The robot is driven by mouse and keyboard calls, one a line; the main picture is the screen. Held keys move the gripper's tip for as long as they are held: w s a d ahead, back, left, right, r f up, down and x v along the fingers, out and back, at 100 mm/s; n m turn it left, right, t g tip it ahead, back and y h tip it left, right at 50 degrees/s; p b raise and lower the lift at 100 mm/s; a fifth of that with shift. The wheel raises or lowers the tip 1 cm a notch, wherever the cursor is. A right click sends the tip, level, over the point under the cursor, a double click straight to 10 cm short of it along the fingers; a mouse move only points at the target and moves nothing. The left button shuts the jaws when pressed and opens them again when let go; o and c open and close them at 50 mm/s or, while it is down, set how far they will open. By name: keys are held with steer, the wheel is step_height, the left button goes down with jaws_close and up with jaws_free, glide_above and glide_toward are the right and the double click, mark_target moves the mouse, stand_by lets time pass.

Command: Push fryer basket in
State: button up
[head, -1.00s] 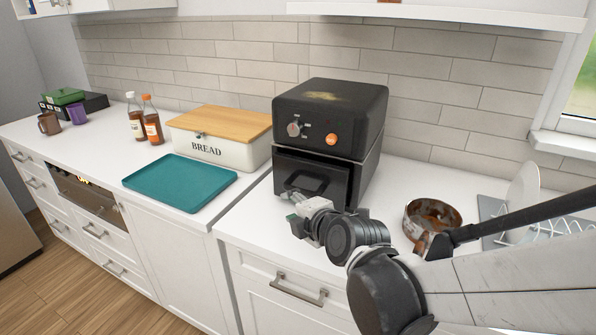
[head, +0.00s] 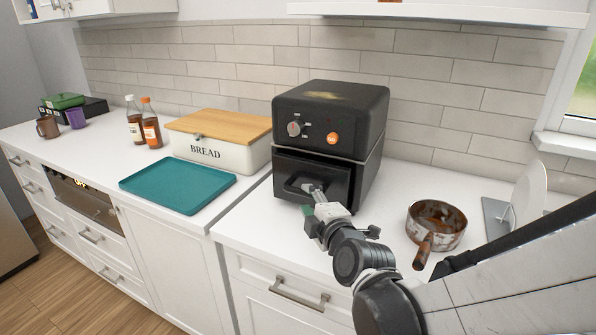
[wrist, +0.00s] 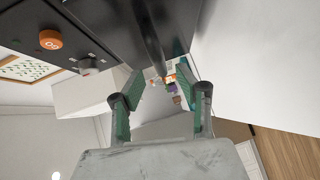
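The black air fryer (head: 345,120) stands on the counter with a dial and an orange button on its upper front. Its dark basket front (head: 284,168) with a protruding handle (head: 293,187) is below; I cannot tell how far out the basket sits. My gripper (head: 312,190) is at the right part of the handle, hiding some of it. In the wrist view, the green-padded fingers of my gripper (wrist: 159,78) are apart. The dark handle bar (wrist: 150,35) runs toward the gap between them; contact is not clear.
A bread box (head: 207,148) and a teal tray (head: 180,185) lie left of the fryer. White counter is clear before the fryer.

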mark_target(303, 194)
steer(key=shift+x, duration=2.5)
steer(key=shift+c, duration=0.2)
jaws_close()
